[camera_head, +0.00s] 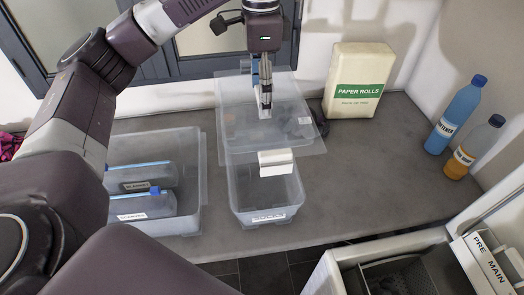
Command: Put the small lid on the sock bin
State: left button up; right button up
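A clear, translucent lid (295,125) shows in the head view over the back part of a clear bin. My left gripper (265,104) points down onto it, its narrow fingers together at a pale grip near the lid's middle. The narrow clear bin (266,205) stands on the grey counter with its front part uncovered; its front label is too small to read surely. A white block (276,162) shows at the lid's front edge, above the bin's opening. Whether the lid touches the rim I cannot tell. My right gripper is not in view.
A wider clear bin (190,215) with dark labelled packs stands at left, close to the narrow bin. A paper rolls box (358,82), a blue bottle (456,117) and an orange one (473,147) stand at right. An open washer (400,275) is at lower right.

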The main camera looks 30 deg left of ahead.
pick_arm(q)
jog(key=shift+s+d+f, duration=0.25)
jog(key=shift+s+f, duration=0.1)
jog(key=shift+f, duration=0.15)
jog(key=shift+s+d+f, duration=0.25)
jog(key=shift+s+f, duration=0.1)
jog(key=shift+f, duration=0.1)
jog(key=f, duration=0.3)
jog(key=shift+s+f, duration=0.2)
jog(key=shift+f, duration=0.05)
notch_tip(320, 180, down, 14)
jog(key=p, duration=0.2)
jog(key=shift+w+a, duration=0.2)
jog(key=shift+w, duration=0.15)
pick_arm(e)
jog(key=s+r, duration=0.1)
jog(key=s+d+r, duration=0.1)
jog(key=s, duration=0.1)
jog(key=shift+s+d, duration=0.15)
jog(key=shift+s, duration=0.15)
pick_arm(q)
jog(key=shift+f, duration=0.1)
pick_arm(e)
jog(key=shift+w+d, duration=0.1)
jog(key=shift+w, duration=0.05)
